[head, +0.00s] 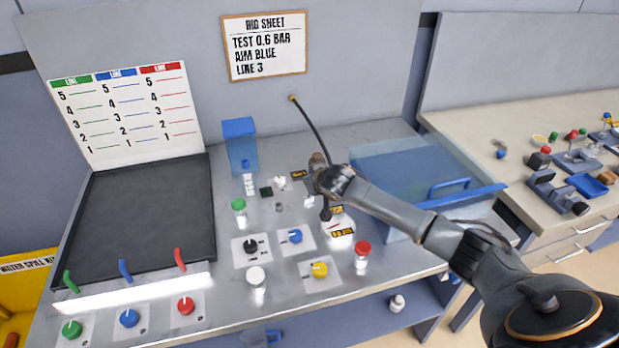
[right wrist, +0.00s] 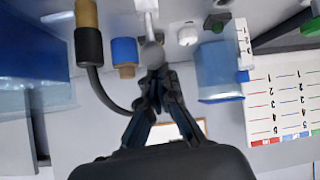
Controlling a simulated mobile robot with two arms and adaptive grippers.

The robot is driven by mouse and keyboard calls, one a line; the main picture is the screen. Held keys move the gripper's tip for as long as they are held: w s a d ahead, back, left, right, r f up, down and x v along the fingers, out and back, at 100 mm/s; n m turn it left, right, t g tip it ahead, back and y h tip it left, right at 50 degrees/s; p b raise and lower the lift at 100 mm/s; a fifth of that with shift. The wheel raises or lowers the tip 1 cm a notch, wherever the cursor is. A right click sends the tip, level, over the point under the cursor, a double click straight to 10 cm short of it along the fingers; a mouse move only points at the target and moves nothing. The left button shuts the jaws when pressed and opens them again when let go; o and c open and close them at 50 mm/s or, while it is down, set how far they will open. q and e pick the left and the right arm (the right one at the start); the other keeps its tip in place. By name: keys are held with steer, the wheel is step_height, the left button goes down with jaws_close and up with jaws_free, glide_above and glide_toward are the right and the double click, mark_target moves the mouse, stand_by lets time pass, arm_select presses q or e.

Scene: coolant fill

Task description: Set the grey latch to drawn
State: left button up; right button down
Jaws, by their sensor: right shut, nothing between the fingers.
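My right gripper (head: 326,213) points down over the bench, between the dark panel and the clear blue box. In the right wrist view its fingers (right wrist: 155,78) are shut with nothing held between them. A round grey knob on a pale stem (right wrist: 152,53), which looks like the grey latch, shows right at the fingertips; I cannot tell whether they touch it. In the head view a small pale grey piece (head: 309,202) sits just left of the gripper, and the arm hides part of this area. The latch's setting is not readable. My left gripper is not in view.
Around the gripper are a black knob (head: 251,246), a blue knob (head: 295,236), a yellow knob (head: 319,269) and a red-capped bottle (head: 362,256). The clear blue box (head: 400,175) is at right. A dark hose (head: 312,125) rises behind.

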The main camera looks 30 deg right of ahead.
steer(key=shift+s+f, duration=0.1)
steer(key=shift+s, duration=0.35)
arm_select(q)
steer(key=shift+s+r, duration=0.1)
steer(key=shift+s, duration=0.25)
arm_select(e)
steer(key=shift+s+a+f, duration=0.2)
steer(key=shift+s+f, duration=0.05)
steer(key=shift+f, duration=0.1)
